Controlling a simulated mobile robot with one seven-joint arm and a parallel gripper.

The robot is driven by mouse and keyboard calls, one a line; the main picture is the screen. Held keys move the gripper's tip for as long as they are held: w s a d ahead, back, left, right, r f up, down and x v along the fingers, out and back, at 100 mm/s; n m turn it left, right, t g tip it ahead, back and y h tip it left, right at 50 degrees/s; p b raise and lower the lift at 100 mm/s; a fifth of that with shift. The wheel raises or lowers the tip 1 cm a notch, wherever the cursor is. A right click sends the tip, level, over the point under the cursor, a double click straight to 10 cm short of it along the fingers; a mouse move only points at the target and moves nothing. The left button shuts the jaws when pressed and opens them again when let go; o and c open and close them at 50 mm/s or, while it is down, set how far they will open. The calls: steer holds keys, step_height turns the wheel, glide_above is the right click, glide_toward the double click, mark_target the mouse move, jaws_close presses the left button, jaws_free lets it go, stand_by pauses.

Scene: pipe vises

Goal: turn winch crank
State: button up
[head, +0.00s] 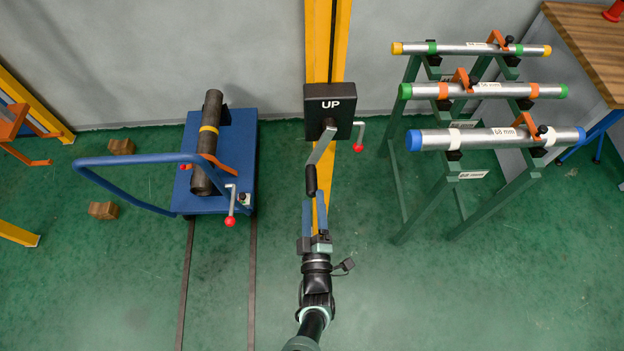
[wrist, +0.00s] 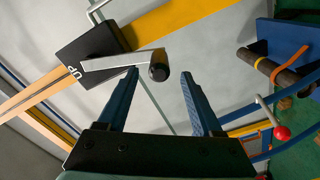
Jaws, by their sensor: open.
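The winch box (head: 330,97), black and marked UP, is mounted on a yellow post. Its grey crank arm (head: 321,146) slopes down and left to a black handle (head: 311,181). The wrist view shows the box (wrist: 88,54), the crank arm (wrist: 115,61) and the handle (wrist: 158,73) seen nearly end-on. My gripper (head: 314,200) is open, its blue fingers pointing towards the handle. In the wrist view the handle end appears between the fingertips (wrist: 159,74), nearer the left one. I cannot tell whether that fingertip touches it.
A small red-knobbed lever (head: 358,147) sticks out right of the box. A blue cart (head: 246,150) carrying a dark pipe (head: 205,165) stands left on floor rails. A green rack (head: 407,180) with three labelled pipes stands right. The floor below is mostly clear.

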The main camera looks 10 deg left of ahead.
steer(key=p+v, duration=0.1)
steer(key=v, duration=0.4)
steer(key=shift+s, duration=0.2)
step_height(320, 180, down, 6)
steer(key=d+n+g+y+b, duration=0.1)
steer(key=d+n+g+b, duration=0.15)
steer(key=n+b, duration=0.25)
steer(key=n+t+h+b, duration=0.1)
steer(key=n+t+b, duration=0.2)
steer(key=n+b, duration=1.8)
glide_toward(311, 169)
steer(key=shift+g, duration=0.25)
steer(key=x, duration=0.7)
steer(key=f+p+x, duration=0.1)
steer(key=x, duration=0.2)
steer(key=shift+w+f, duration=0.1)
steer(key=shift+w, duration=0.3)
